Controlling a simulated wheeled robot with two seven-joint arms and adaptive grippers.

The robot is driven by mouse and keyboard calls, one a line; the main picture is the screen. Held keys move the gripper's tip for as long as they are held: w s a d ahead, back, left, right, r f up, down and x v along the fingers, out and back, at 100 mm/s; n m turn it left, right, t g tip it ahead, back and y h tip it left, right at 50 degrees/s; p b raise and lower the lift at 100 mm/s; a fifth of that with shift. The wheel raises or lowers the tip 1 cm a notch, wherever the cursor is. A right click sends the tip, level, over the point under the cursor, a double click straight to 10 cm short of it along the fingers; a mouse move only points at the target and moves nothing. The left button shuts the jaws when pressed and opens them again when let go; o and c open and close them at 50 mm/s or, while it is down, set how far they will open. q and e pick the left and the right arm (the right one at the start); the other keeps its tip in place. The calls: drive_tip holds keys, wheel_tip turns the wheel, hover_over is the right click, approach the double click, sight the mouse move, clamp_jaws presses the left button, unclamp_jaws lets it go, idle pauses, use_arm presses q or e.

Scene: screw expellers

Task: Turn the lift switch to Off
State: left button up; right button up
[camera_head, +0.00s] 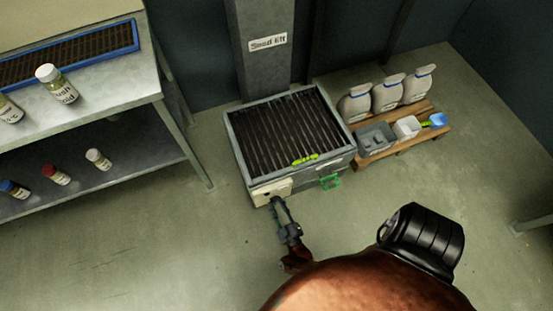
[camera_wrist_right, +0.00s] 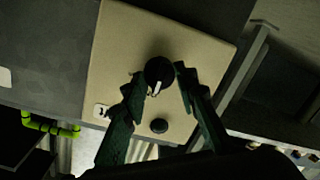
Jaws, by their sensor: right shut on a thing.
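The lift (camera_head: 240,155) is a grey box with a dark slatted top at the foot of a grey column. A cream control panel (camera_head: 283,187) is on its front left corner. In the right wrist view the panel (camera_wrist_right: 115,55) carries a round black knob switch (camera_wrist_right: 159,70) with a white pointer mark, and a smaller black round part (camera_wrist_right: 159,126) below it. My right gripper (camera_head: 276,202) is at the panel. In the wrist view its fingers (camera_wrist_right: 160,78) are closed on the knob from both sides. Any On or Off lettering is not readable. My left gripper is out of view.
A sign (camera_head: 268,41) on the column seems to read "Small lift". A green handle (camera_head: 330,182) sticks out from the lift's front. A wooden pallet (camera_head: 380,157) with sacks and tubs stands right. A shelf table (camera_head: 110,95) with jars stands left. The floor in front is clear.

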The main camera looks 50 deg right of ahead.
drive_tip(key=o, duration=1.2)
drive_tip(key=shift+c, duration=0.2)
